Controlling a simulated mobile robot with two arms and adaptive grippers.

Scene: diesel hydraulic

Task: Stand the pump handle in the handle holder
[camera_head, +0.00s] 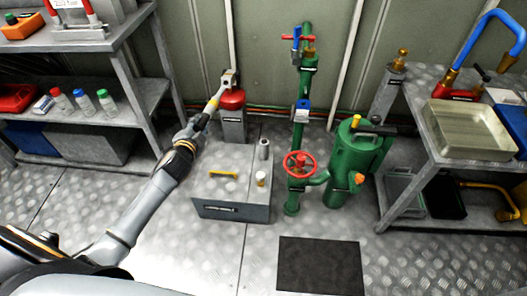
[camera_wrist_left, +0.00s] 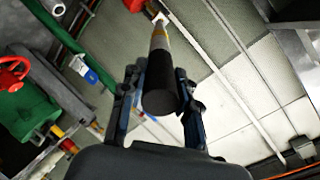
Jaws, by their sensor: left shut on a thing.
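The pump handle (camera_head: 214,103) is a slanted rod with a yellowish section. Its far end is at the fitting on top of the red-topped hand pump (camera_head: 232,100); I cannot tell whether it is still seated there. My left gripper (camera_head: 191,130) is shut on its near end. In the left wrist view the two fingers (camera_wrist_left: 160,98) sit either side of the handle's black grip (camera_wrist_left: 161,88). A short grey upright tube (camera_head: 264,148) stands at the back of a grey box; it looks like the handle holder and appears empty. My right gripper is not in view.
The grey box (camera_head: 232,207) has a yellow bar and a small white-and-brass piece on top. Green pipework with a red valve wheel (camera_head: 299,164) and a green tank (camera_head: 350,165) stand right of it. A shelf unit (camera_head: 110,40) is at left, a metal table (camera_head: 430,150) at right.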

